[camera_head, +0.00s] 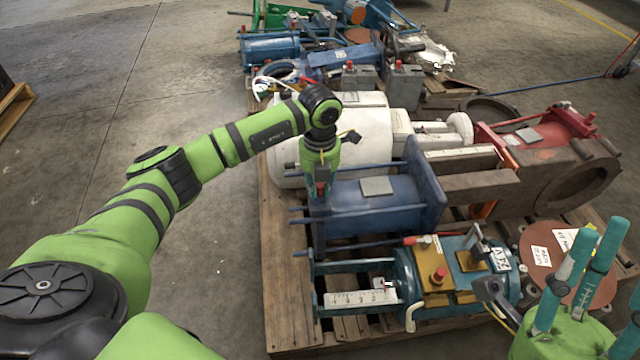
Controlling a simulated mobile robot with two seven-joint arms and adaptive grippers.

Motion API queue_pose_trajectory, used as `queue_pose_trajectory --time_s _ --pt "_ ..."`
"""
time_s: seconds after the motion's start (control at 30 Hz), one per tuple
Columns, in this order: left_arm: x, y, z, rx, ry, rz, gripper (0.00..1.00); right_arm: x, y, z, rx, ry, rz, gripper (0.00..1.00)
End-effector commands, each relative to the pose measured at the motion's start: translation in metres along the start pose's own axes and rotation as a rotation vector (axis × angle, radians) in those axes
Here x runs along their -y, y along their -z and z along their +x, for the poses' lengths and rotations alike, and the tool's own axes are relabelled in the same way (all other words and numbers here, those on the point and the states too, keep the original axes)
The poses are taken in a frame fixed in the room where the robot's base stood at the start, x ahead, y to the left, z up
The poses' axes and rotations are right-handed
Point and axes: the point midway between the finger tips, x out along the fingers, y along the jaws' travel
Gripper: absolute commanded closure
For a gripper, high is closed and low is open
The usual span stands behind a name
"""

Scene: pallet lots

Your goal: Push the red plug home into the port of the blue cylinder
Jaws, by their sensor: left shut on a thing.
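The blue cylinder (405,211) lies on the pallet between a square blue end plate and thin rods, with a grey plate on top. My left gripper (319,208) points down at the cylinder's left end. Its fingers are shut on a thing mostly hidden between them. A speck of red shows there, which fits the red plug, but its shape cannot be made out. The port is not visible behind the fingers, so I cannot tell whether the plug touches it. My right gripper (588,240) is at the lower right, its teal fingers pointing up, apart and empty.
A teal cylinder (492,287) with yellow blocks and a red knob (439,274) lies in front. A white cylinder (365,128) lies just behind. Rusty machine parts (555,172) fill the right. The wooden pallet (284,300) is crowded; the floor (215,270) at left is clear.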

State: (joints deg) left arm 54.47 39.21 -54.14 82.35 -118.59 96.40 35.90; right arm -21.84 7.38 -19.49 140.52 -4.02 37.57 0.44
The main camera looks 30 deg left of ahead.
Motion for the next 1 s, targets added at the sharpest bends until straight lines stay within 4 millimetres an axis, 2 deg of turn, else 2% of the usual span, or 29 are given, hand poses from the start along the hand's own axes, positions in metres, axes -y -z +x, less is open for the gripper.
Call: queue_pose_trajectory --time_s 1.0 --pt "0.001 0.002 0.023 -0.006 -0.001 -0.001 0.93 0.001 -0.004 -0.009 0.0 0.0 0.0 0.6"
